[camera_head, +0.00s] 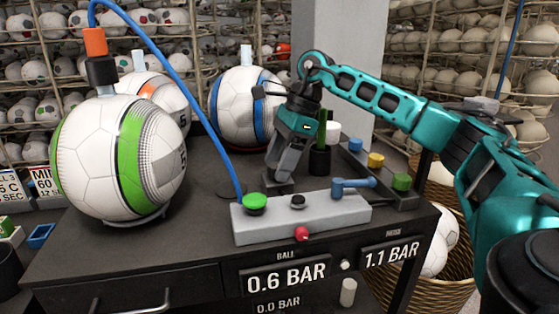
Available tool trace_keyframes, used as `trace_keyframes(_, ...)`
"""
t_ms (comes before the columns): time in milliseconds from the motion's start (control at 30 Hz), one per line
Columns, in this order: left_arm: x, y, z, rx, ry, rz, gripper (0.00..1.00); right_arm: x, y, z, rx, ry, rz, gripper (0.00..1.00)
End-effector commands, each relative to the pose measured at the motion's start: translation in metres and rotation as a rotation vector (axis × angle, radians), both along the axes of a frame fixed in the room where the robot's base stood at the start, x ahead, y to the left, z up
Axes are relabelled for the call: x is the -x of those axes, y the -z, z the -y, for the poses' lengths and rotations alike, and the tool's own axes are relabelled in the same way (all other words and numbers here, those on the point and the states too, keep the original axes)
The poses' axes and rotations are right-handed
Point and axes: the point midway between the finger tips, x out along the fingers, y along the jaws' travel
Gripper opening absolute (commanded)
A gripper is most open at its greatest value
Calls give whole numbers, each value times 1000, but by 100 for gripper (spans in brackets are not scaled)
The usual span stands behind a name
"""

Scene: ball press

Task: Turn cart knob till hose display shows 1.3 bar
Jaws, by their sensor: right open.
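The hose display (390,254) on the right of the cart front reads 1.1 BAR. The ball display (286,278) to its left reads 0.6 BAR. A grey control box (270,228) on the cart top carries a green button, a small black knob (297,201), a blue lever (353,185) and a red knob (302,233) on its front. A small pale knob (346,265) sits between the displays. I cannot tell which is the cart knob. My right gripper (278,186) is open, pointing down just behind the control box, apart from the knobs. My left gripper is out of view.
A white and green ball (118,158) with a blue hose (180,80) stands at the left; two more balls stand behind. A strip with blue, yellow and green buttons (376,160) lies at the right. A wicker basket (435,285) stands beside the cart.

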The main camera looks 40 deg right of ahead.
Motion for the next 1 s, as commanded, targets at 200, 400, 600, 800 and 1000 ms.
trace_keyframes(200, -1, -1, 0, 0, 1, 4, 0, 0, 0, 0, 0, 0, 0, 63)
trace_keyframes(400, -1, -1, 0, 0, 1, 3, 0, 0, 0, 0, 0, 0, 0, 44)
trace_keyframes(600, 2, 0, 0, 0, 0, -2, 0, 0, 0, 0, 0, 0, 0, 25)
trace_keyframes(800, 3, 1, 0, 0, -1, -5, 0, 0, -1, 0, 0, 0, 0, 11)
trace_keyframes(1000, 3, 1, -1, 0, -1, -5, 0, 0, -1, 0, 1, 23, 0, 11)
